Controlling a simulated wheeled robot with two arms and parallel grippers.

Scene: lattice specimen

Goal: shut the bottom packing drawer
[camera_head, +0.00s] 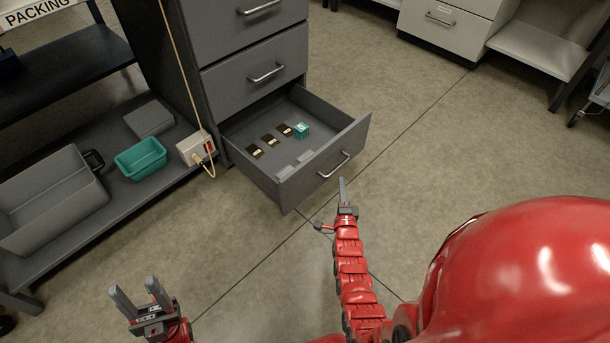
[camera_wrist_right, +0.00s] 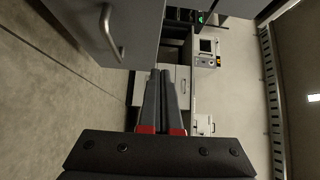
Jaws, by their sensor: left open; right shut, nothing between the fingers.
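The bottom packing drawer (camera_head: 352,146) is pulled out from the grey cabinet in the head view. Inside it lie several dark cards, a small teal box (camera_head: 301,130) and pale flat pieces. Its front carries a metal handle (camera_head: 333,166). My right gripper (camera_head: 342,190) is shut and empty, just in front of the drawer front and below the handle in the picture. In the right wrist view, my right fingers (camera_wrist_right: 166,100) are together, with a grey front and handle (camera_wrist_right: 112,33) at upper left. My left gripper (camera_head: 138,291) is open and empty, low at the left.
The closed drawer above (camera_head: 256,74) is shut. A shelf at left holds a grey bin (camera_head: 50,195), a teal bin (camera_head: 141,158) and a small white box with a cord (camera_head: 196,147). White cabinets (camera_head: 447,25) stand at the back right. The floor right of the drawer is clear.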

